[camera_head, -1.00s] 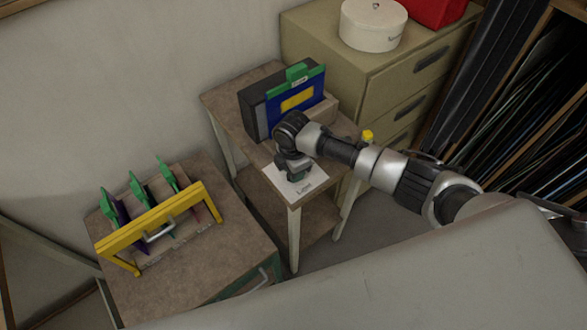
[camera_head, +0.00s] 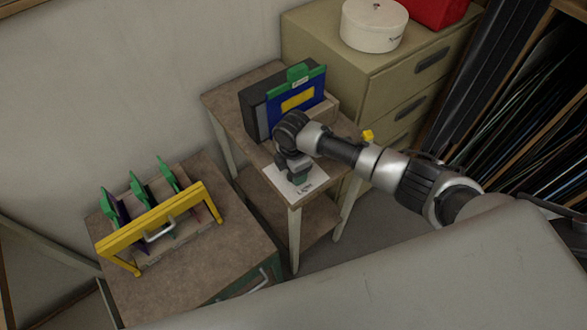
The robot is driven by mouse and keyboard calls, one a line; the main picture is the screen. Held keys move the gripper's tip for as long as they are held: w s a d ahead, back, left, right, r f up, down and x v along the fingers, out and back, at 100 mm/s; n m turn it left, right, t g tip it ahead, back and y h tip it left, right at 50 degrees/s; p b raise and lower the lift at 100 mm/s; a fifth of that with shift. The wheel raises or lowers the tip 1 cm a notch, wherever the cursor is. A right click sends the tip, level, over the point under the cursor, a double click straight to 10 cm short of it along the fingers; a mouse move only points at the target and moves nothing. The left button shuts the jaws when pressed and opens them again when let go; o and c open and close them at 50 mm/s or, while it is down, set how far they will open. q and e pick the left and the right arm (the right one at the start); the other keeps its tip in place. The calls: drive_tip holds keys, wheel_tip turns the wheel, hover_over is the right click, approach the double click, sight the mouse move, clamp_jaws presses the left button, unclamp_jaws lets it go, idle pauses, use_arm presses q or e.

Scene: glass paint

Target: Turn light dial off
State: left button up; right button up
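A white paper label with dark lettering that seems to read "Light" (camera_head: 305,189) lies at the front corner of the small side table (camera_head: 233,97). My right gripper (camera_head: 298,178) is at the end of the arm that comes in from the right, pointing down over the label. A dark greenish piece shows at its tip; I cannot tell whether that is the light dial or part of the gripper. The wrist hides the fingers and whatever is under them. My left gripper is not in view.
A blue and green folder (camera_head: 297,93) with a dark box stands behind my wrist on the side table. A yellow-framed rack (camera_head: 150,217) stands on the lower left cabinet. A tan drawer cabinet (camera_head: 330,50) holds a round white box (camera_head: 373,25) and a red object (camera_head: 435,10).

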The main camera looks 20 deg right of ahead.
wheel_tip(320, 180, up, 11)
drive_tip(key=b, duration=0.1)
drive_tip(key=shift+w+f+b, duration=0.15)
drive_tip(key=shift+b, duration=0.15)
drive_tip(key=shift+f, duration=0.1)
